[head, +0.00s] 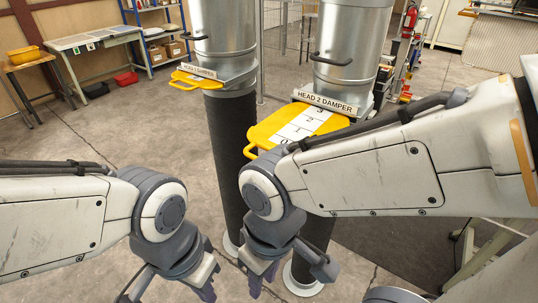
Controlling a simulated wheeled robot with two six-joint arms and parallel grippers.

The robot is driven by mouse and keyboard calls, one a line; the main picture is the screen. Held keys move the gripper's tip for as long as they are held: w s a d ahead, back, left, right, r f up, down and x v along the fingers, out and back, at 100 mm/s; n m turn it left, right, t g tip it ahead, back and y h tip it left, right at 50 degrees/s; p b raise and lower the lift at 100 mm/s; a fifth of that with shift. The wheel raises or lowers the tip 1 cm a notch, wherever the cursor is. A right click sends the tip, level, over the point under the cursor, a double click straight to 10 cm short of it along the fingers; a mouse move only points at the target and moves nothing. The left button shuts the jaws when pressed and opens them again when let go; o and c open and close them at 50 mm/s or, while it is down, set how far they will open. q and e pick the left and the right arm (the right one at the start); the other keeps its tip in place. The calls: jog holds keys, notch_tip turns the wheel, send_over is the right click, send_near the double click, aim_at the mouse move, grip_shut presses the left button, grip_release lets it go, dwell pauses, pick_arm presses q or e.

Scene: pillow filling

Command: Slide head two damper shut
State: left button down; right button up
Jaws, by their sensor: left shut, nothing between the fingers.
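The head two damper is a yellow slide plate (262,131) with a white numbered scale (306,124). It sticks well out toward me from under the "HEAD 2 DAMPER" label (326,101) on the right metal head. Its near end is partly hidden behind my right arm. My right gripper (262,281) points down below and in front of the plate, apart from it; its finger gap is unclear. My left gripper (206,290) is shut and empty, low in the view and left of the right one, away from the plate.
The head one damper (196,79) sticks out only a little from the left head. Dark tubes (233,150) run down from both heads to the floor. Tables and shelves stand at the back left. The floor at left is clear.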

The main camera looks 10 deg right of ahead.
jog(key=w+r+t, duration=0.1)
jog(key=w+r, duration=0.1)
jog(key=w, duration=0.1)
jog(key=w+a+r+t+b, duration=0.1)
jog(key=w, duration=0.2)
jog(key=w+a+r+t+h+b, duration=0.1)
jog(key=w+r, duration=0.1)
jog(key=w, duration=0.1)
jog(key=shift+a+r+n, duration=0.1)
jog(key=shift+r+n, duration=0.25)
jog(key=shift+n, duration=0.05)
grip_shut()
jog(key=w+r+m+t+h+b, duration=0.15)
jog(key=w+r+t, duration=0.25)
jog(key=w+r, duration=0.6)
jog(key=w+d+f+p, duration=0.3)
jog(key=w+f, duration=0.3)
jog(key=w, duration=0.1)
jog(key=shift+w+f, duration=0.25)
jog(key=shift+w, duration=0.15)
jog(key=shift+d+n, duration=0.1)
jog(key=shift+n, duration=0.15)
jog(key=shift+w+p, duration=0.1)
jog(key=shift+p, duration=0.2)
